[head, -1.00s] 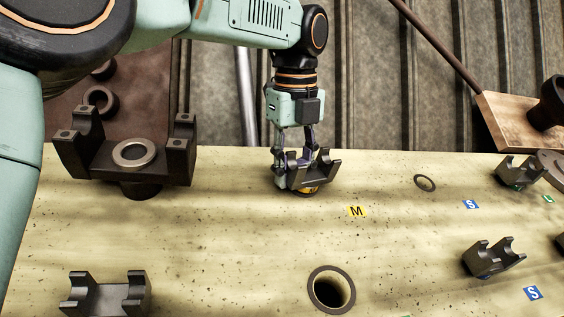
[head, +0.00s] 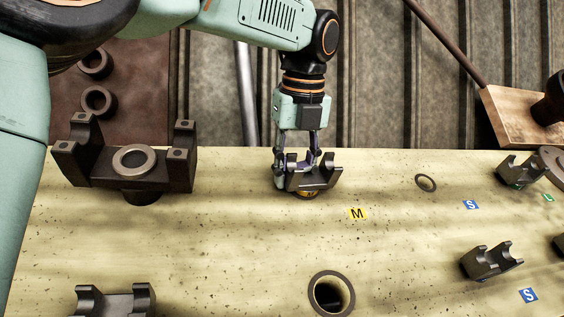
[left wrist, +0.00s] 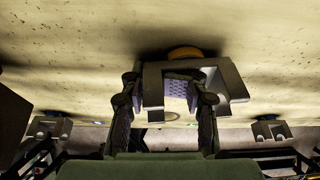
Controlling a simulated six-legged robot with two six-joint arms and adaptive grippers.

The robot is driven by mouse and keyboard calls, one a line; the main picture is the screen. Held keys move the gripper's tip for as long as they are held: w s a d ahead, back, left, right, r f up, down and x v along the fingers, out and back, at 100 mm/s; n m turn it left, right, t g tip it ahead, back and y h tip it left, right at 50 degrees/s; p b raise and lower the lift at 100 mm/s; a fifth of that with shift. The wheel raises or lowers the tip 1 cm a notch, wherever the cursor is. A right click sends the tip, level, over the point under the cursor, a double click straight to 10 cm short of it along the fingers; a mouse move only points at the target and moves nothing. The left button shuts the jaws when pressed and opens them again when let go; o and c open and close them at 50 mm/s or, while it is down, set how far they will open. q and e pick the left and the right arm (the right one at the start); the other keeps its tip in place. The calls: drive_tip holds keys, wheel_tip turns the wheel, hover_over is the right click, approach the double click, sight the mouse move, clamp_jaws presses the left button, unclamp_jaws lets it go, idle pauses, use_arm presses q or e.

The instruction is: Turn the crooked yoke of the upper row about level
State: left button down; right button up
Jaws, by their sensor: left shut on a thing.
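A dark metal yoke (head: 318,180) stands in the middle of the upper row on the pale board, behind the yellow M label (head: 357,214). My left gripper (head: 297,168) reaches down from behind and is shut on this yoke. In the left wrist view the two fingers (left wrist: 165,88) close on the yoke (left wrist: 225,80), whose near prong lies between them. A yellow-orange ring (left wrist: 185,52) shows at the yoke's base. The yoke looks nearly in line with the board in the head view. My right gripper is not in view.
A large yoke (head: 125,168) stands left in the upper row, and a smaller one (head: 522,170) stands right. Two yokes (head: 115,300) (head: 492,261) stand in front.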

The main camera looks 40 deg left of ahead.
use_arm(q)
drive_tip(key=shift+w+d+m, duration=0.2)
drive_tip(key=shift+w+m, duration=0.1)
drive_tip(key=shift+w, duration=0.05)
drive_tip(key=shift+f+m, duration=0.15)
drive_tip(key=shift+m, duration=0.15)
drive_tip(key=shift+f, duration=0.15)
idle(0.7)
drive_tip(key=c, duration=1.4)
unclamp_jaws()
drive_tip(key=shift+o, duration=1.4)
drive_tip(key=shift+w+d+f, duration=0.1)
drive_tip(key=shift+w+d, duration=0.15)
drive_tip(key=shift+w, duration=0.2)
drive_tip(key=o, duration=0.3)
drive_tip(key=shift+s+a, duration=0.15)
drive_tip(key=shift+o, duration=0.2)
drive_tip(key=shift+d, duration=0.2)
